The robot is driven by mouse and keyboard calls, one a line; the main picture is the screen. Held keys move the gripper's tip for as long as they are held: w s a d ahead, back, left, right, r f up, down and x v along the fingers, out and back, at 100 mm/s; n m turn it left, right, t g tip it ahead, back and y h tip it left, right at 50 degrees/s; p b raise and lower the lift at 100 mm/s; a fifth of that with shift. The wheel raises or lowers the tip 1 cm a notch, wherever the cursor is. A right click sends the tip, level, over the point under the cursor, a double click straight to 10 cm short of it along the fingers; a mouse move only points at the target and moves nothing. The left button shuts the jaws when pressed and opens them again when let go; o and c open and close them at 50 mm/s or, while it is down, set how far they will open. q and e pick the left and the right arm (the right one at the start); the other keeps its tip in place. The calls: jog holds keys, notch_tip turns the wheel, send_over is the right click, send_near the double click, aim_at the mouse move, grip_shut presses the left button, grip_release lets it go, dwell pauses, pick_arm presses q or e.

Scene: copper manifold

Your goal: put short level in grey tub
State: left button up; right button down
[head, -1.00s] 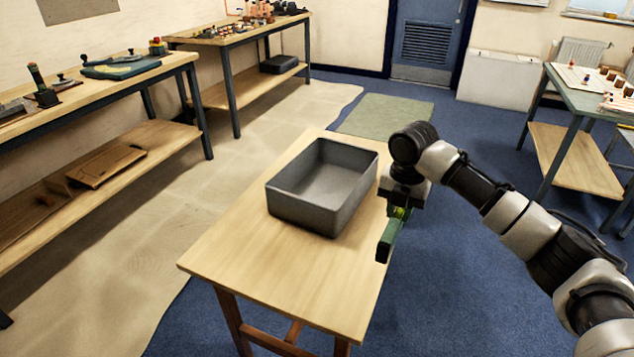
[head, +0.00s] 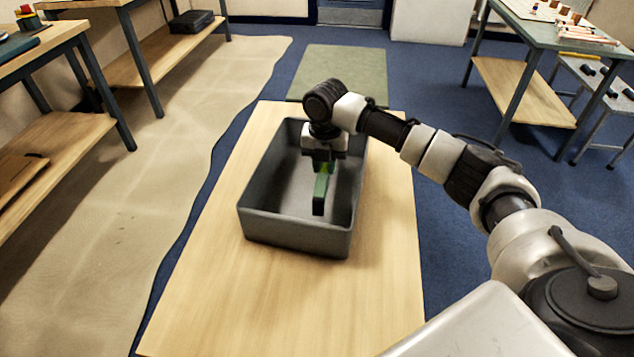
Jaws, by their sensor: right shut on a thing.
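The short level (head: 319,196) is a small green bar with a yellow-green part near its top. My right gripper (head: 322,166) is shut on it, and the level hangs down from the jaws. The grey tub (head: 291,234) is a deep, open rectangular box on the wooden table. In the head view the gripper and level are over the tub's opening, within its rim outline. I cannot tell how far the level is above the tub floor. The tub floor that shows is bare. My left gripper is not in view.
The wooden table (head: 234,309) has clear room in front of the tub and to its right. A green mat (head: 343,72) lies on the blue floor behind. Workbenches stand at the left, and a green-topped bench (head: 540,32) stands at the back right.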

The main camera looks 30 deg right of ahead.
jog(key=shift+f, duration=0.45)
notch_tip(320, 180, down, 5)
jog(key=shift+w+f, duration=0.1)
jog(key=shift+w, duration=0.05)
jog(key=c, duration=0.9)
grip_release()
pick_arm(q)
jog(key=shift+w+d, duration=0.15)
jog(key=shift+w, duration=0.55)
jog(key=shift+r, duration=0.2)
pick_arm(e)
notch_tip(320, 180, up, 12)
jog(key=shift+r, duration=0.1)
